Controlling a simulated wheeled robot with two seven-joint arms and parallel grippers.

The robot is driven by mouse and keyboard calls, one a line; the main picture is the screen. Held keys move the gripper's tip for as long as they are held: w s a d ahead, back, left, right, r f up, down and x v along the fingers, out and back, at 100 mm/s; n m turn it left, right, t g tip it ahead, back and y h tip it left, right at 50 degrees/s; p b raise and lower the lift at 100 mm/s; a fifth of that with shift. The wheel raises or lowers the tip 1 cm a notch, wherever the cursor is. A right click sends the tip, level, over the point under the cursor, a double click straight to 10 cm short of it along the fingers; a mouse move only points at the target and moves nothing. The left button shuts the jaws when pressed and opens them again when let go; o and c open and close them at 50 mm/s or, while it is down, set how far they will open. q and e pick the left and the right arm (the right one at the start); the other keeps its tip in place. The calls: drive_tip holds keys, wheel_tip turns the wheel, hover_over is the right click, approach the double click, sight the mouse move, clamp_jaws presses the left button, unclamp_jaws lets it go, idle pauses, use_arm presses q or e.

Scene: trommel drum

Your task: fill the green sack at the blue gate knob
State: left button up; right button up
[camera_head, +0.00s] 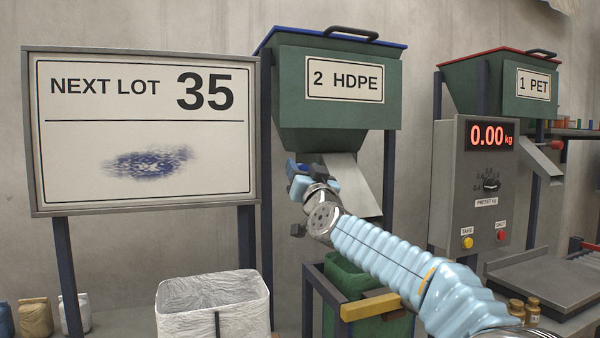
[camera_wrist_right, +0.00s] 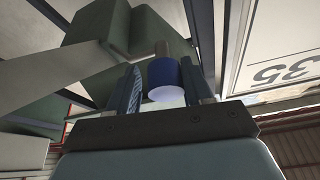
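The blue gate knob (camera_wrist_right: 167,82) shows in the right wrist view between the two fingers of my right gripper (camera_wrist_right: 162,88). The fingers stand apart on either side of it, with a narrow gap visible at the left finger. In the head view my right gripper (camera_head: 302,178) is at the chute (camera_head: 352,182) under the green "2 HDPE" hopper (camera_head: 340,105); it largely hides the knob there. The green sack (camera_head: 345,272) is below that chute in a dark frame, partly covered by my right arm. Its inside is not visible. My left gripper is not in view.
The "NEXT LOT 35" board (camera_head: 145,130) stands left. A white sack (camera_head: 212,300) is below it. The scale display (camera_head: 486,136) reads 0.00 kg, above a platform (camera_head: 545,280). The "1 PET" hopper (camera_head: 500,85) with red knob (camera_head: 557,145) is right.

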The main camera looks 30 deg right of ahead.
drive_tip(key=shift+o, duration=0.9)
drive_tip(key=shift+d, duration=0.1)
drive_tip(key=shift+s+f, duration=0.1)
drive_tip(key=shift+s, duration=0.05)
drive_tip(key=b+v, duration=0.3)
drive_tip(key=v, duration=1)
drive_tip(key=shift+s+a+b, duration=0.25)
drive_tip(key=shift+b, duration=0.05)
